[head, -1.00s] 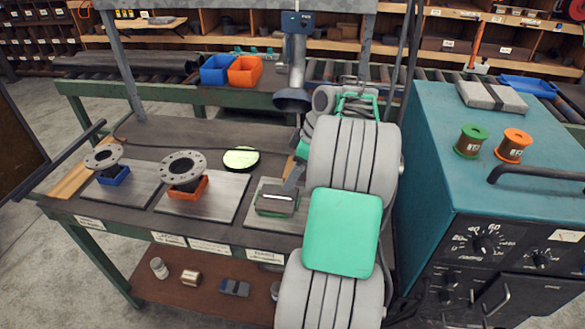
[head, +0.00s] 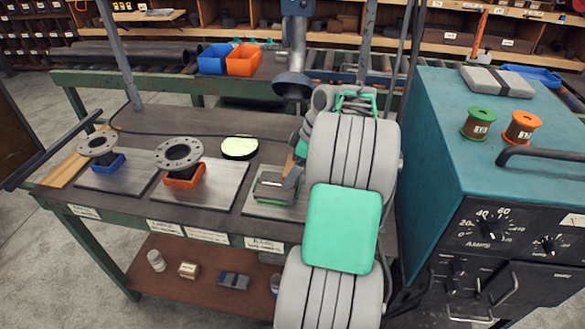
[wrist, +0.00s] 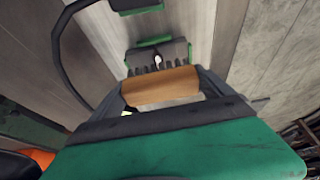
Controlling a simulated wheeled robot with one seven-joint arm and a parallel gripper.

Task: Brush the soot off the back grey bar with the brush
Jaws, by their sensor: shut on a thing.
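My gripper (wrist: 165,98) is shut on the brush, whose brown wooden handle (wrist: 160,86) lies across between the dark fingers. In the head view my gripper (head: 299,150) is partly hidden by my arm, above the third plate. Just beyond the handle in the wrist view is a grey block with green edges (wrist: 165,52) and a row of dark teeth or bristles along its near side. In the head view a low grey-and-green fixture (head: 272,188) sits on that plate, with the brush at its right. I cannot tell the back bar apart clearly, nor see soot or contact.
A pale yellow-green disc (head: 240,148) lies behind. A funnel-like hood (head: 293,86) hangs above the bench. A teal welding machine (head: 425,150) stands close on the right.

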